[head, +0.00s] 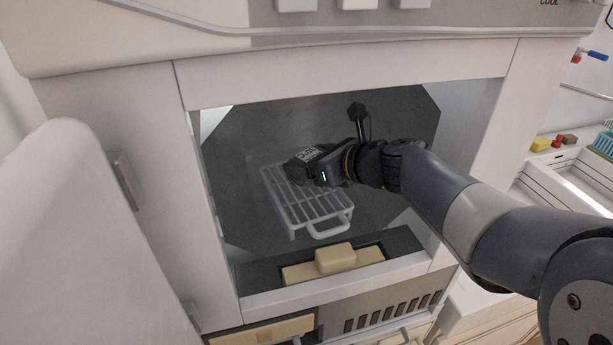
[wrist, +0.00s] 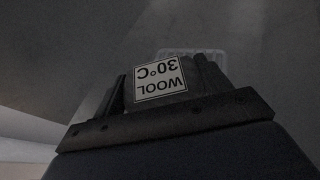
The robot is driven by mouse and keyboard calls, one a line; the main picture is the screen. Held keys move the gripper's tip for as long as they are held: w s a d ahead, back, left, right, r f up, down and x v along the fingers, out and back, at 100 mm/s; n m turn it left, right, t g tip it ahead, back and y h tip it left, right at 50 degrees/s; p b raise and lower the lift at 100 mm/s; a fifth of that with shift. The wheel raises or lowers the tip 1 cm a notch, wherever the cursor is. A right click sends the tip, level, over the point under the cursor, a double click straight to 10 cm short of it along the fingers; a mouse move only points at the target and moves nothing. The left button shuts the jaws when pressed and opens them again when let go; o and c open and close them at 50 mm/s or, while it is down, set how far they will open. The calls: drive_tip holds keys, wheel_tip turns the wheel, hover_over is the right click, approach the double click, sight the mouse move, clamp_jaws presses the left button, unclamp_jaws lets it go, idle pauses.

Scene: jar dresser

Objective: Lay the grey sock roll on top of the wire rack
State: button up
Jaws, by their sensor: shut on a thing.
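My gripper (head: 312,170) is inside the open drum of the machine. It is shut on the grey sock roll (head: 300,170), a dark roll with a white label reading WOOL 30°C. In the wrist view the sock roll (wrist: 196,78) sits between the jaws, with its label towards the camera. The white wire rack (head: 300,201) stands in the drum, its slatted top facing up and a loop handle at the front. A bit of the rack (wrist: 192,52) shows beyond the roll.
The white door (head: 75,235) stands open at the left. The white opening frame (head: 345,80) surrounds the drum, and my arm passes through its right side. A cream block (head: 335,257) sits at the lower front sill. Shelves with small coloured items (head: 556,142) are outside at the right.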

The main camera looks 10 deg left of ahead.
drive_tip(key=shift+f, duration=2.35)
drive_tip(key=shift+f, duration=0.1)
drive_tip(key=shift+f+b, duration=0.15)
drive_tip(key=shift+b, duration=0.25)
drive_tip(key=o, duration=1)
drive_tip(key=shift+c, duration=0.2)
drive_tip(key=shift+r+p, duration=0.25)
drive_tip(key=shift+p, duration=0.05)
drive_tip(key=shift+s+d+r, duration=0.15)
drive_tip(key=shift+d, duration=0.05)
drive_tip(key=b+v, duration=0.1)
drive_tip(key=v, duration=1)
drive_tip(key=shift+s, duration=0.2)
drive_tip(key=shift+o, duration=0.4)
drive_tip(key=shift+d, duration=0.1)
